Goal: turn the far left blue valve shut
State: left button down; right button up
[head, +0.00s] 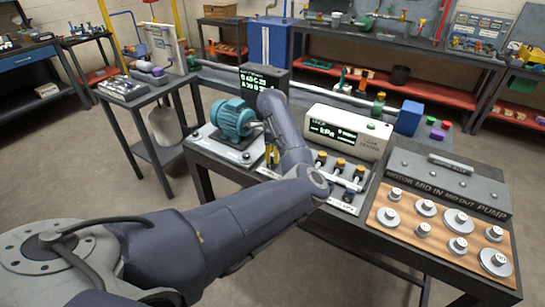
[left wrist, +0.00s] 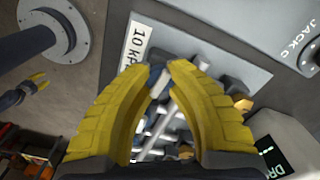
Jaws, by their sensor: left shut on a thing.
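My left arm crosses the head view from the lower left. My right gripper (left wrist: 35,85) shows small at the left of the left wrist view.
A teal motor (head: 232,119) stands left of my forearm. Valves with yellow tops (head: 340,163) and a cream kPa readout box (head: 348,132) are to the right. A wooden board with several round metal weights (head: 424,208) lies at the right. A "10 kPa" label (left wrist: 134,48) is near the valve.

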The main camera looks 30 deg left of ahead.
pick_arm(q)
jog(key=shift+d+n, duration=0.15)
jog(key=shift+n, duration=0.35)
dwell(0.3)
jog(key=c, duration=1.1)
grip_release()
notch_tip(320, 180, up, 12)
